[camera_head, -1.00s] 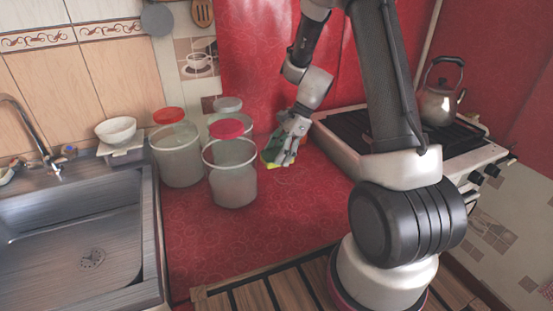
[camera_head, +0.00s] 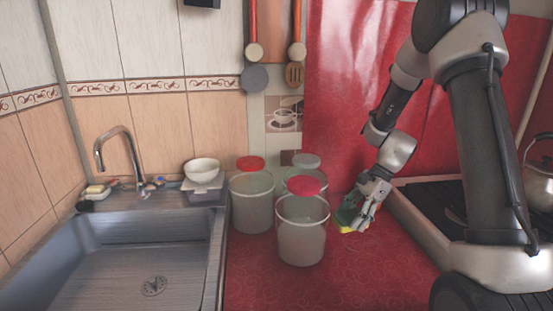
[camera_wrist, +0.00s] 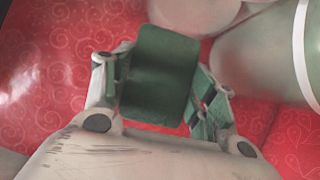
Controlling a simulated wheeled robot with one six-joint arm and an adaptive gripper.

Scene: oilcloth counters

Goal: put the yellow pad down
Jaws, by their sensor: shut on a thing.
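The yellow pad (camera_head: 346,228) is a small block with a green face and a yellow part, seen just right of the front container in the head view. In the wrist view only its dark green face (camera_wrist: 160,78) shows, between the two fingers. My gripper (camera_head: 364,214) is shut on the pad, low over the red counter (camera_head: 340,280); the fingers also show in the wrist view (camera_wrist: 158,95). I cannot tell whether the pad touches the counter.
Several pale containers, two with red lids, stand close left of the pad; the front one (camera_head: 301,238) is nearest. The stove (camera_head: 425,215) is at the right, the metal sink (camera_head: 150,262) at the left. The front counter is clear.

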